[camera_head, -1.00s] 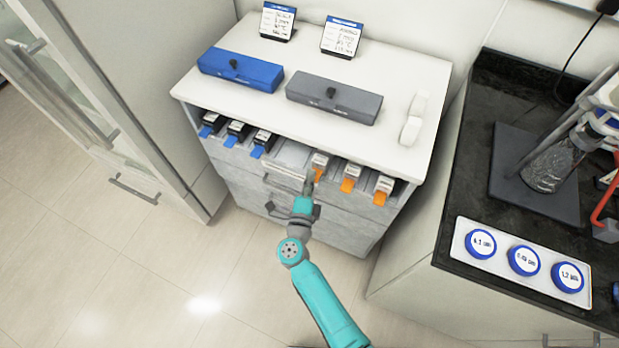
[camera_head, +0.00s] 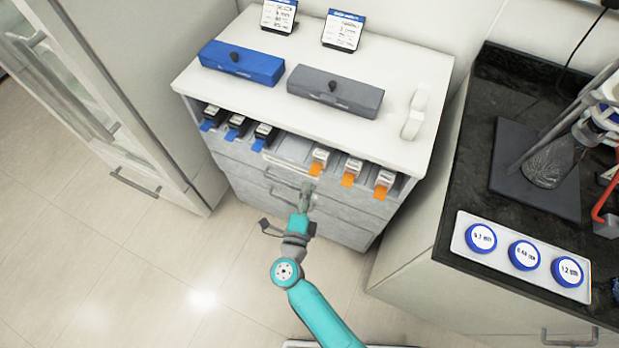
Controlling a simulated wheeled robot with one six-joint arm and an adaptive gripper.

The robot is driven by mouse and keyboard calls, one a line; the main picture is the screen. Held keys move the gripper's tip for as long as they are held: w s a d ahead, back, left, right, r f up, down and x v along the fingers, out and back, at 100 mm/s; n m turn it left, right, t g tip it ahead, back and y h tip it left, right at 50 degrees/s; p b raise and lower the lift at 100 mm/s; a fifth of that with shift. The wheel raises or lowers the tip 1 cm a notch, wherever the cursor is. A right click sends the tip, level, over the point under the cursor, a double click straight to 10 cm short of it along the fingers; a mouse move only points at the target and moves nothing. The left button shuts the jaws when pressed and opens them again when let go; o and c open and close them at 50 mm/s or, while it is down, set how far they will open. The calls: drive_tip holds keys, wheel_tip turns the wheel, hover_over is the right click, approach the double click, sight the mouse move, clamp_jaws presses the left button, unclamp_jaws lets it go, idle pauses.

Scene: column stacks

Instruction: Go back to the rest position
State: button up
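My teal arm reaches up from the bottom of the head view. My gripper (camera_head: 306,190) is in front of the white cabinet's (camera_head: 425,155) drawer fronts, below the row of column boxes. It is small and grey here, and whether its fingers are open or shut cannot be made out. No held object shows. Black boxes with blue tabs (camera_head: 237,125) sit in the left of the open shelf. White boxes with orange tabs (camera_head: 351,172) sit in the right of it, apart from the gripper. An empty bay (camera_head: 290,150) lies between the two groups.
A blue case (camera_head: 241,64) and a grey case (camera_head: 335,91) lie on the cabinet top, with two label cards behind. At right, a dark bench (camera_head: 465,185) holds a white tray (camera_head: 455,240) of blue-rimmed discs and a flask. A tall cabinet stands left. The floor between is clear.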

drive_tip(key=s, duration=0.5)
drive_tip(key=shift+s+a, duration=0.1)
drive_tip(key=shift+a, duration=0.25)
drive_tip(key=s+d+r+n+t+y, duration=0.1)
drive_tip(key=s+d+r+n, duration=0.25)
drive_tip(key=s+d, duration=0.35)
drive_tip(key=s+d+r+n+t+y, duration=0.1)
drive_tip(key=s+d+r+n, duration=0.3)
drive_tip(key=d, duration=0.6)
drive_tip(key=s+d+r+n+g, duration=0.1)
drive_tip(key=s+d+r+n, duration=0.1)
drive_tip(key=s+n, duration=0.2)
drive_tip(key=s+d+r+n+g, duration=0.2)
drive_tip(key=s+r+n, duration=0.1)
drive_tip(key=s, duration=0.6)
drive_tip(key=s+d+r+n+g, duration=0.2)
drive_tip(key=s+r+n, duration=0.1)
drive_tip(key=s+n, duration=0.2)
drive_tip(key=v, duration=0.2)
drive_tip(key=shift+s, duration=0.35)
